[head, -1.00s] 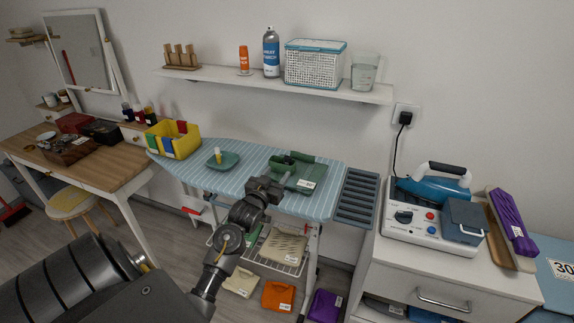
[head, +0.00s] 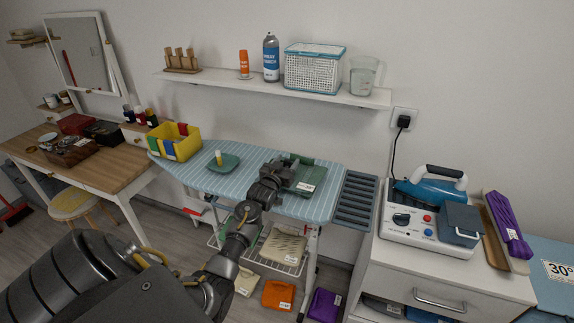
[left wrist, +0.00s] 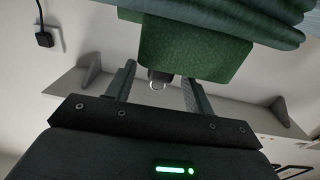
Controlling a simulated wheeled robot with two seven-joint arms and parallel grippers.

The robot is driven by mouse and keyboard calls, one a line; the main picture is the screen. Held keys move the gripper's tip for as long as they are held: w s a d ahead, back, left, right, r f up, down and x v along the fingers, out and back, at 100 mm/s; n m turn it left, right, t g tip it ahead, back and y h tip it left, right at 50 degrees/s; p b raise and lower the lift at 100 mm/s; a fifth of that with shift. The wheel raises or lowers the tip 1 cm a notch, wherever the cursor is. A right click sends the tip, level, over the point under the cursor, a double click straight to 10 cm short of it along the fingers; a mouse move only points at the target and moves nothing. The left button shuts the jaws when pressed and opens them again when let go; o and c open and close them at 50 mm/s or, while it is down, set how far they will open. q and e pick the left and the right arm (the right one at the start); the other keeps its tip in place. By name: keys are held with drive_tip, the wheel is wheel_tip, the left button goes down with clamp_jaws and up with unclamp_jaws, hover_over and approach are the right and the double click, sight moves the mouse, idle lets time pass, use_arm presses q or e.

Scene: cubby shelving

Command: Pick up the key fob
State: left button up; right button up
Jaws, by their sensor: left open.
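A small dark fob with a metal ring, likely the key fob (left wrist: 158,80), shows between the fingers of my open left gripper (left wrist: 158,88) in the left wrist view. It lies against the edge of a green item, and no grip on it is visible. In the head view my left gripper (head: 288,167) is over the ironing board at the left side of the green folded cloth (head: 308,178), and it hides the fob there. My right gripper is not in view.
The striped ironing board (head: 230,183) also holds a teal dish (head: 224,164) and a yellow bin (head: 173,147) to the left. A dark slatted rack (head: 356,200) is at its right end. A wall shelf (head: 270,88) with several items runs above.

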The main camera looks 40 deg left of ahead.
use_arm(q)
drive_tip(key=shift+w+a, duration=0.2)
drive_tip(key=shift+w, duration=0.35)
drive_tip(key=shift+c, duration=0.4)
drive_tip(key=c, duration=1)
drive_tip(key=shift+o, duration=0.2)
